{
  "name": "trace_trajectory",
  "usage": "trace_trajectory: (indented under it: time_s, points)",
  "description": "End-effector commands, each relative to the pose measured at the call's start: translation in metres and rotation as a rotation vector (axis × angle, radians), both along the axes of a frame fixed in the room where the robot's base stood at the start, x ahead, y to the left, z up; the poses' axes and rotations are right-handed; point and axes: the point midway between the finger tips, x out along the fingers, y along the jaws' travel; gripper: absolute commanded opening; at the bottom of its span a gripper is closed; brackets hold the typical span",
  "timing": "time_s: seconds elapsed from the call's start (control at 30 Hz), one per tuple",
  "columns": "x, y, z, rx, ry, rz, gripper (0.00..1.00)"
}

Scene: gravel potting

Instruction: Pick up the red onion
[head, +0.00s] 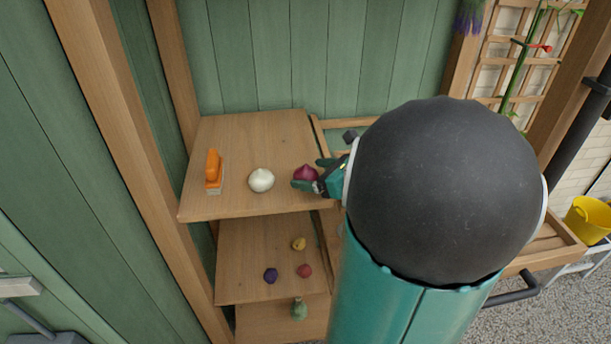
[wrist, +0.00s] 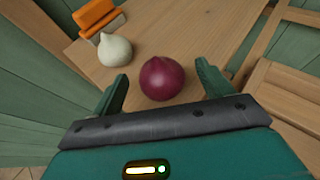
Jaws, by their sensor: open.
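The red onion (wrist: 162,79) is a round, dark purple-red bulb on the top wooden shelf. In the head view the red onion (head: 306,173) sits near the shelf's right front edge, partly hidden by my gripper. My gripper (head: 313,174) reaches in from the right. In the wrist view my gripper (wrist: 161,88) is open, with one green finger on each side of the onion. Gaps show between the fingers and the onion, and I cannot see a finger touching it.
A white onion (head: 261,180) and an orange brush-like object (head: 213,171) stand left of it on the top shelf (head: 245,130). A lower shelf (head: 240,245) holds small yellow, red and purple items. A wooden frame stands right of the shelf.

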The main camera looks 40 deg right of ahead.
Motion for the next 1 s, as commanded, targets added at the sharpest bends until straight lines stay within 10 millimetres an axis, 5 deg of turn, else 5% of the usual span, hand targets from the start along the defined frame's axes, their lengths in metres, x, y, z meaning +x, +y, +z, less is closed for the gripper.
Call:
trace_trajectory:
  time_s: [0.23,0.5,0.77,1.0]
  points:
    - [0.035,0.008,-0.014,0.002,0.002,0.004,0.79]
    - [0.039,0.008,-0.015,0.0,0.001,0.002,0.79]
    - [0.039,0.008,-0.015,0.001,0.001,0.002,0.3]
    - [0.039,0.008,-0.014,0.001,0.0,0.002,0.29]
